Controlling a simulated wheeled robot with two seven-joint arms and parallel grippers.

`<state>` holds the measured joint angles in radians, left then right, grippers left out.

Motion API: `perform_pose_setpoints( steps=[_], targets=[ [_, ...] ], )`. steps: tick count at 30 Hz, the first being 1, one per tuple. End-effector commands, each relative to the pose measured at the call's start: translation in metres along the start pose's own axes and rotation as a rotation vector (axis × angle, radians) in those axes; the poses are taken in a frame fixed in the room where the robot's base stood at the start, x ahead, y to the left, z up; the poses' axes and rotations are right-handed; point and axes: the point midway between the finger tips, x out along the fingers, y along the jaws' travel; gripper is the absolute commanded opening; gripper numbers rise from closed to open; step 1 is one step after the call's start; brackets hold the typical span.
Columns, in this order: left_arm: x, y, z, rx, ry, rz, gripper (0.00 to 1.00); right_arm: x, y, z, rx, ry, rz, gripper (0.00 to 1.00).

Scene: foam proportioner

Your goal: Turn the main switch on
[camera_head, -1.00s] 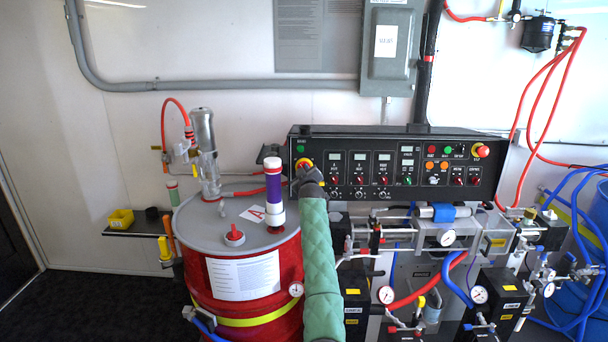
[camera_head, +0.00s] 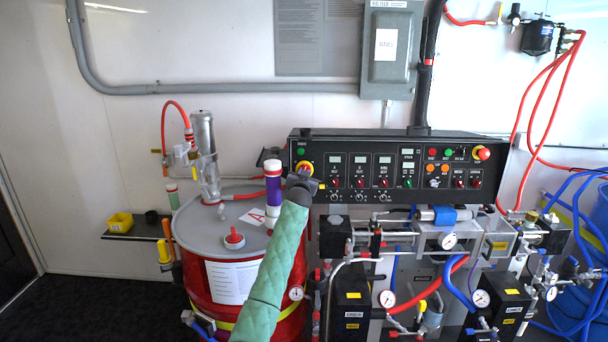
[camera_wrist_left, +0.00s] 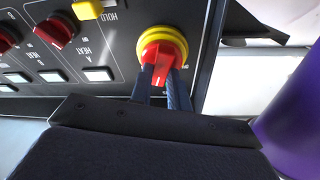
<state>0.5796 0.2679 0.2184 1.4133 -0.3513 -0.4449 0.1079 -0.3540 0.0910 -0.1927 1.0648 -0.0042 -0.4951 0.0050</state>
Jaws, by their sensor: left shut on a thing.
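The main switch (camera_head: 304,167) is a red handle on a yellow ring at the left end of the black control panel (camera_head: 345,147). In the left wrist view the red handle of the main switch (camera_wrist_left: 159,62) sits between my two dark fingers. My left gripper (camera_wrist_left: 160,82) is shut on that handle. In the head view my left gripper (camera_head: 302,181) is at the panel's lower left, just below the yellow ring, and its fingertips are hard to make out. My right gripper is not in view.
A red drum (camera_head: 204,280) with a grey lid stands left of the panel. A purple and white cylinder (camera_head: 273,188) rises from it close beside my left wrist. Red knobs (camera_wrist_left: 54,31) lie near the switch on the panel. Hoses and gauges crowd the right.

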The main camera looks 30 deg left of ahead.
Motion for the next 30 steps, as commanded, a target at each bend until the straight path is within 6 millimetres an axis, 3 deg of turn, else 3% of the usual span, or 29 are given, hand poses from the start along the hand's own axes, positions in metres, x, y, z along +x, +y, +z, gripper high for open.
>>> perform_pose_setpoints(
  steps=[8,15,21,30],
  targets=[
    [0.0,-0.002,-0.001,0.236,0.0,0.061,0.0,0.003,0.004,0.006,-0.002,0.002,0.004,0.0],
    [0.0,-0.002,-0.002,0.38,0.0,0.098,0.0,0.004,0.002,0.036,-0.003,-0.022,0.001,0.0],
    [0.0,-0.001,-0.001,0.448,0.001,0.116,0.0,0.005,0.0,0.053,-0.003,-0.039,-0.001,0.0],
    [0.0,0.0,-0.001,0.479,0.001,0.125,0.0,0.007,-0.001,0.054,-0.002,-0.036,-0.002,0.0]
  ],
)
